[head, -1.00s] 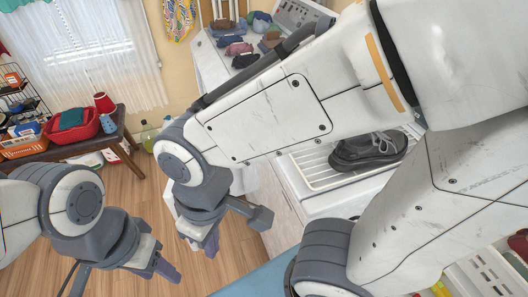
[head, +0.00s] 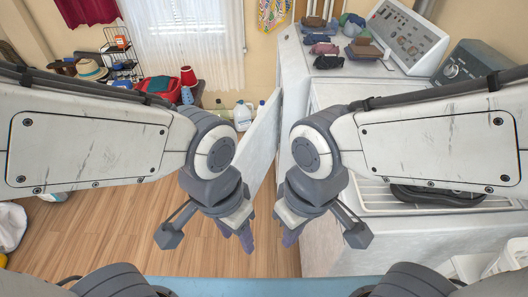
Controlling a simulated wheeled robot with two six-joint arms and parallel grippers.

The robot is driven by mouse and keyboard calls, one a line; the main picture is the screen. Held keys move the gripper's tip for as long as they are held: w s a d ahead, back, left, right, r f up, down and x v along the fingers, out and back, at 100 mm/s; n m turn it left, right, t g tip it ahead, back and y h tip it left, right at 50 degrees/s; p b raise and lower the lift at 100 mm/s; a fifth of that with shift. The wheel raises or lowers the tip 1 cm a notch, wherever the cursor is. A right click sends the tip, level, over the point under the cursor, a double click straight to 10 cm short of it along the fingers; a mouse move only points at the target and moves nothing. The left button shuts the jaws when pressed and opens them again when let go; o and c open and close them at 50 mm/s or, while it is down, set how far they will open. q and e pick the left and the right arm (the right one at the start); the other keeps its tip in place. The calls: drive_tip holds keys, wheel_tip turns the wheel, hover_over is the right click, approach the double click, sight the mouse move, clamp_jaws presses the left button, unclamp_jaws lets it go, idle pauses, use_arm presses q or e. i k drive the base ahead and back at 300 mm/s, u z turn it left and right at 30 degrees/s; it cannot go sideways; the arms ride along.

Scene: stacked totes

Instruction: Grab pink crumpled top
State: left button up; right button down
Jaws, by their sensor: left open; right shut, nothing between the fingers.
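The pink crumpled top (head: 324,48) appears to be the small mauve-pink bundle on the white machine top at the back, among other folded or crumpled clothes. It lies between a brown bundle behind and a dark one in front. My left gripper (head: 244,238) is open and points down over the wooden floor, far in front of the clothes. My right gripper (head: 289,236) is shut and empty, just to its right, near the white machine's front. Neither gripper touches anything.
A white door panel (head: 262,135) stands open ahead of my grippers. A dark shoe (head: 440,194) lies on a white rack (head: 380,198), partly hidden by my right arm. Bottles (head: 242,117) and a red basket (head: 157,92) are at the back left.

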sight(321, 48)
drive_tip(key=z, duration=0.2)
drive_tip(key=k, duration=0.3)
drive_tip(key=u, duration=1.25)
drive_tip(key=i, duration=3.65)
drive_tip(key=z, duration=1.65)
drive_tip(key=i, duration=0.95)
drive_tip(key=z, duration=0.75)
